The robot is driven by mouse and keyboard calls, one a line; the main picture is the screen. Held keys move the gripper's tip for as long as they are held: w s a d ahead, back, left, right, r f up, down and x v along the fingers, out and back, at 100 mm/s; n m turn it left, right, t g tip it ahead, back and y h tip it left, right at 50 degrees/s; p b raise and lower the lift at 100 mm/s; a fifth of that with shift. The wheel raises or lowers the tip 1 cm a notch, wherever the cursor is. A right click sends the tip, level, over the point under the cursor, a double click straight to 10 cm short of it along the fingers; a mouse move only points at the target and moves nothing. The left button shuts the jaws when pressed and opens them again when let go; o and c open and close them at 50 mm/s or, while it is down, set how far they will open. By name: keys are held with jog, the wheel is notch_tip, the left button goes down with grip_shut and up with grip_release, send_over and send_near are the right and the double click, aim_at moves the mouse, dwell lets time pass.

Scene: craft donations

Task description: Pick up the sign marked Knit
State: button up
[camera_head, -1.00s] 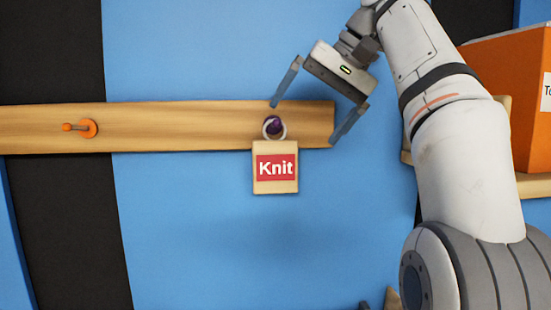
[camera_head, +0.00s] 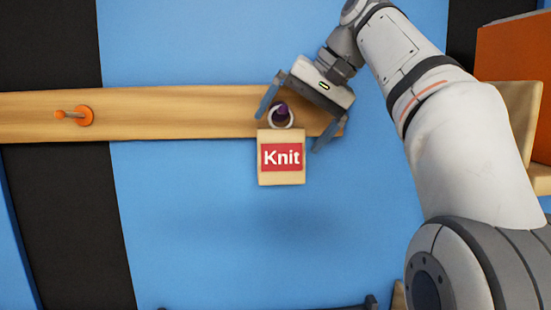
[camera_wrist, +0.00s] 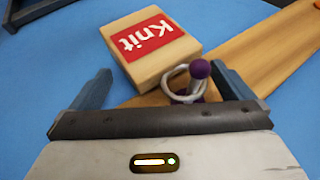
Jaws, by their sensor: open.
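The Knit sign (camera_head: 281,173) is a light wooden block with a red label and white lettering. It hangs by a pale ring (camera_head: 290,122) from a purple peg (camera_head: 281,111) on the wooden rail. My gripper (camera_head: 290,130) is open, its two fingers on either side of the peg and ring. In the wrist view the sign (camera_wrist: 150,45) lies beyond the fingers, and the ring (camera_wrist: 181,84) around the peg (camera_wrist: 200,70) shows between them, nearer the right finger. The jaws hold nothing. I cannot tell whether a finger touches the ring.
The wooden rail (camera_head: 180,112) runs across the blue wall (camera_head: 200,220). An orange peg (camera_head: 78,116) on its left part is empty. An orange box (camera_head: 515,85) stands on a wooden shelf at the right. The wall below the sign looks clear.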

jog(key=shift+x, duration=0.8)
jog(key=c, duration=1.1)
